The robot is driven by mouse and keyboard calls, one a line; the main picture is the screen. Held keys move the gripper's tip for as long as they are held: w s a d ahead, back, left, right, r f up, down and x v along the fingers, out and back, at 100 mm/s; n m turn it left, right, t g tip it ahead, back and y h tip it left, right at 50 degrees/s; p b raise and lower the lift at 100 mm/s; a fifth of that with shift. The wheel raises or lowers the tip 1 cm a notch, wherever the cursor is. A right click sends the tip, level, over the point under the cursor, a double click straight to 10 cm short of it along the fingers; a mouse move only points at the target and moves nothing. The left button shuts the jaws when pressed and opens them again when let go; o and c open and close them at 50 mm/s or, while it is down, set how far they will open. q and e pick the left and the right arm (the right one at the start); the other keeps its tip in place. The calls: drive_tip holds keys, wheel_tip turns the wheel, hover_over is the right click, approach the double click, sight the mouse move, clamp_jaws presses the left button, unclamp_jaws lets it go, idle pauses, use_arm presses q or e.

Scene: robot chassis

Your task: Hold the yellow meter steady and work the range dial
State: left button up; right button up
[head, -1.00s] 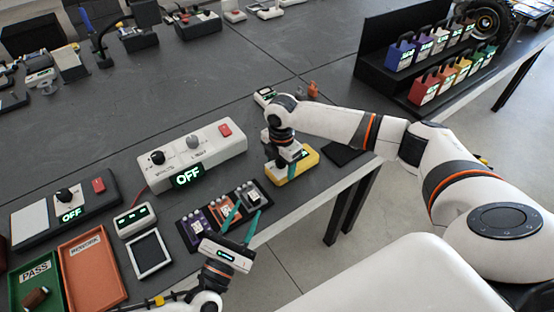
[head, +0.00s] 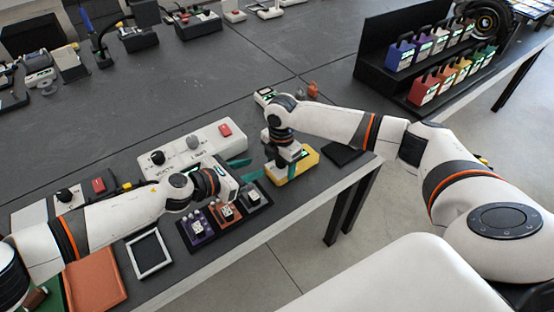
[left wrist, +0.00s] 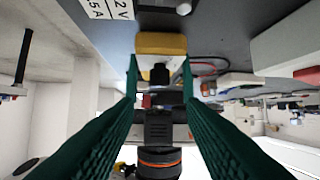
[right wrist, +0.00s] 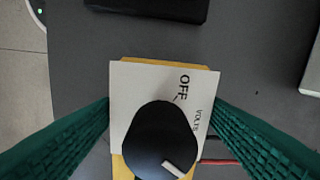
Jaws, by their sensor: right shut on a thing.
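The yellow meter (head: 308,160) lies near the table's front edge, under my right gripper (head: 283,167). In the right wrist view, its pale face (right wrist: 133,85) reads OFF and VOLTS beside a black range dial (right wrist: 158,140) with a white mark. My right fingers are shut on the meter's two sides, and the dial stands between them. My left gripper (head: 249,169) is open and empty, just left of the meter in the head view. In the left wrist view, the meter (left wrist: 162,42) shows ahead between the open fingers. Which label the dial's mark points to cannot be told.
A white box with knobs and a red button (head: 205,140) stands behind my left arm. A tray with several small modules (head: 225,212) lies below my left gripper. A dark flat pad (head: 343,154) lies right of the meter. Red and black leads (right wrist: 218,162) run beside it.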

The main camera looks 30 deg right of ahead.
sight(279, 163)
use_arm(q)
drive_tip(key=x, duration=1)
drive_tip(key=shift+d+f, duration=0.1)
drive_tip(key=shift+f, duration=0.05)
drive_tip(key=c, duration=0.7)
drive_tip(key=shift+s+d+n+t+y, duration=0.1)
drive_tip(key=shift+n+t+y, duration=0.25)
drive_tip(key=shift+n+t, duration=0.6)
drive_tip(key=shift+s+d+n+t+y, duration=0.1)
drive_tip(key=shift+n+t+y, duration=0.25)
drive_tip(key=shift+n+t, duration=0.55)
drive_tip(key=shift+a+n+t+y, duration=0.1)
drive_tip(key=shift+n+t+y, duration=0.3)
drive_tip(key=shift+t, duration=0.15)
drive_tip(key=o, duration=0.7)
drive_tip(key=shift+s, duration=0.1)
